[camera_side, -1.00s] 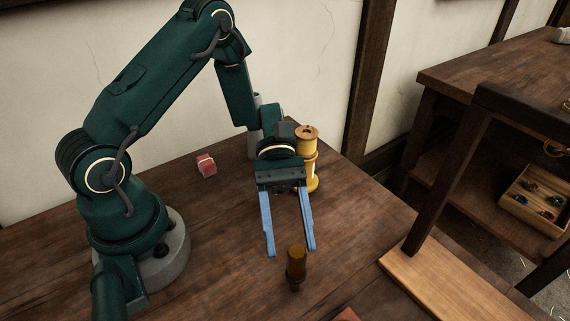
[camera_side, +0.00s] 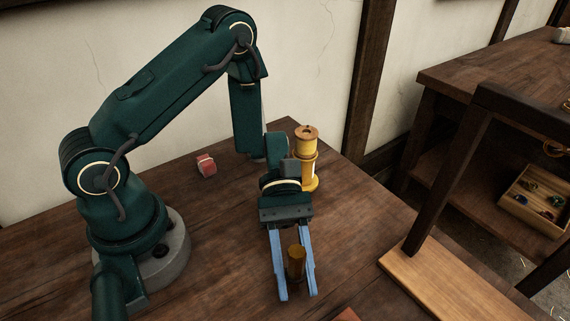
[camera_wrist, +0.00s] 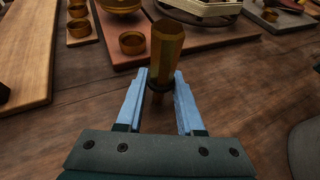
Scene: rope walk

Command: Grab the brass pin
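The brass pin (camera_side: 296,262) stands upright on the wooden table, an amber-brown faceted piece with a darker, narrower lower part. It also shows in the wrist view (camera_wrist: 166,50), rising between and just beyond the fingertips. My gripper (camera_side: 298,292) has two blue fingers, spread apart, one on each side of the pin in the side view. In the wrist view the open fingers (camera_wrist: 160,78) flank the pin's lower part. A gap shows on the left; the right finger looks close to the pin, and I cannot tell whether it touches.
A yellow spool-like post (camera_side: 306,160) stands behind my wrist. A small red block (camera_side: 206,165) lies to the left. In the wrist view, a board with brass cups (camera_wrist: 132,43) lies beyond the pin, and a lighter board (camera_wrist: 28,50) is at left. Table around the pin is bare.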

